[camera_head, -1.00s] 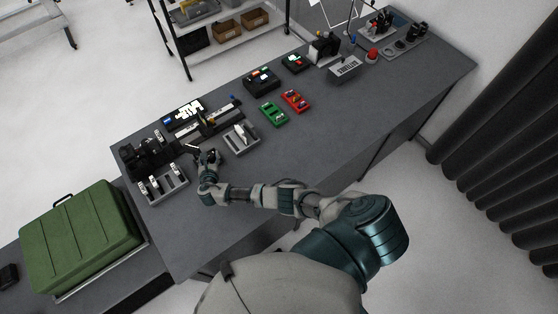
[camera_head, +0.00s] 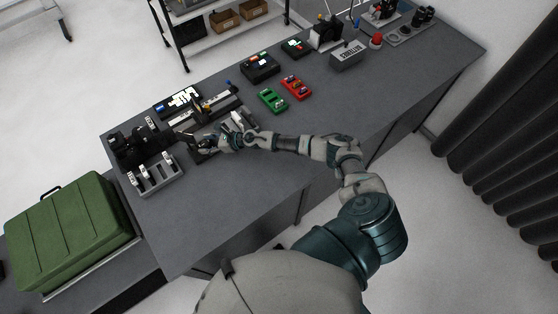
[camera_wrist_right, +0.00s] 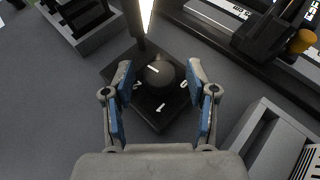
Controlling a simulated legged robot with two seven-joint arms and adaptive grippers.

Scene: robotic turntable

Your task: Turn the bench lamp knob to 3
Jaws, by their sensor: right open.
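The bench lamp's round black knob (camera_wrist_right: 160,75) sits on a square dark base (camera_wrist_right: 150,118) in the right wrist view. A white line on the knob points to the upper left. White numerals ring it: what looks like 2 at left, 1 at the bottom and 0 at right; a 3 cannot be made out. My right gripper (camera_wrist_right: 160,67) is open, with one blue-padded finger on each side of the knob; contact cannot be told. In the head view, the right gripper (camera_head: 207,143) is over the lamp, hiding most of it. The left gripper is not in view.
A grey slotted holder (camera_head: 155,180) stands left of the gripper. Another grey tray (camera_wrist_right: 275,140) is close on the right in the wrist view. Green (camera_head: 271,100) and red (camera_head: 296,87) trays lie farther right. The front of the grey bench (camera_head: 235,195) is clear.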

